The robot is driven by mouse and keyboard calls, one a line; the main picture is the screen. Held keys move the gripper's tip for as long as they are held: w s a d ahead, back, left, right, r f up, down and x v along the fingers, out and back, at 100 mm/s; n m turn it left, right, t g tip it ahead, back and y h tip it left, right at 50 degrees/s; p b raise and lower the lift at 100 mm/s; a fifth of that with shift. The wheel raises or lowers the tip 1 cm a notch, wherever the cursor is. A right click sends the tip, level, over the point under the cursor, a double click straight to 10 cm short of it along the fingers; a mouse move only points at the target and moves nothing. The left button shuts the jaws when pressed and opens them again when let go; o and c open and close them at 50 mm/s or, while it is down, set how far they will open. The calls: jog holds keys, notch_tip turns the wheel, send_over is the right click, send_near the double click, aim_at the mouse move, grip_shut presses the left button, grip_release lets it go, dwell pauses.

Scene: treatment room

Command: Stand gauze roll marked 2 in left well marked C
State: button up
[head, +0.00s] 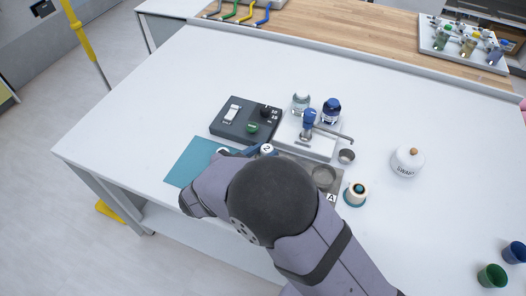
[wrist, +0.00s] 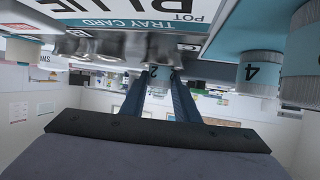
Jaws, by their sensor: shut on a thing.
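The metal tray (head: 331,189) is partly hidden by my arm. One round well and a label A show at its right end. The left well marked C is hidden in the head view. In the wrist view, metal cups or wells show near the fingertips, but I cannot tell which is C.
A dark box with switches (head: 237,123) stands behind the gripper. A white stand with a blue-topped tap (head: 309,123) and bottles is beside it. A teal mat (head: 184,170) lies left. A roll (head: 355,193) and a white pot (head: 407,162) stand right. Roll 4 (wrist: 250,72) is near.

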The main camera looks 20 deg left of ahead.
jog(key=shift+f, duration=0.2)
jog(key=o, duration=0.7)
jog(key=shift+o, duration=0.2)
jog(key=shift+s+r, duration=0.1)
jog(key=shift+p+v, duration=1)
jog(key=shift+v, duration=0.35)
jog(key=shift+p+v, duration=2.3)
jog(key=shift+v, duration=1.75)
